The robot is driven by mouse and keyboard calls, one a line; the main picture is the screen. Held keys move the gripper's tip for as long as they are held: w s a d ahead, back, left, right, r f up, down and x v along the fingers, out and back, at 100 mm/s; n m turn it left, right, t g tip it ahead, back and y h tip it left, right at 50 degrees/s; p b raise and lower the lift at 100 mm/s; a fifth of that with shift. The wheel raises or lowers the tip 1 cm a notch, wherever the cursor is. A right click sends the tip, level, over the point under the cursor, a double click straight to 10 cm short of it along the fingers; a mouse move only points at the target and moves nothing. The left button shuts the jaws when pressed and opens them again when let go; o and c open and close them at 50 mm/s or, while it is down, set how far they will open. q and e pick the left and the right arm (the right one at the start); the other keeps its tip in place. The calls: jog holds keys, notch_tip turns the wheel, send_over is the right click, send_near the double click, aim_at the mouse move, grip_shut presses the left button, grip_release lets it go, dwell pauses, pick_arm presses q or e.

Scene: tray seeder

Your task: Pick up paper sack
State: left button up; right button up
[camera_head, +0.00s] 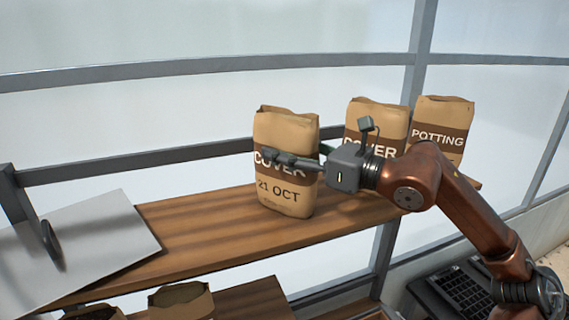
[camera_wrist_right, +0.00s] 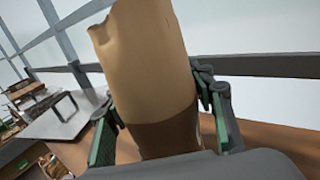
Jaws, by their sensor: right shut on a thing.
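A tan paper sack (camera_head: 287,130) with a brown band, marked COVER and 21 OCT, stands upright at the wooden shelf (camera_head: 190,226). I cannot tell whether its base touches the board. My right gripper (camera_head: 292,160) reaches in from the right and is shut on this sack at its brown band. In the right wrist view the sack (camera_wrist_right: 150,70) fills the middle, between the two fingers (camera_wrist_right: 160,115). Its lower part is hidden there by the gripper body. My left gripper is not in view.
Two more sacks stand to the right: another COVER sack (camera_head: 378,117), partly hidden by my right arm, and a POTTING sack (camera_head: 443,112). A grey metal sheet (camera_head: 85,250) lies at left. Open sacks (camera_head: 181,300) sit below. A metal rail (camera_head: 150,161) runs behind.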

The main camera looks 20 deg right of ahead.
grip_shut()
jog(key=shift+d+r, duration=0.15)
dwell(0.4)
jog(key=shift+r, duration=0.1)
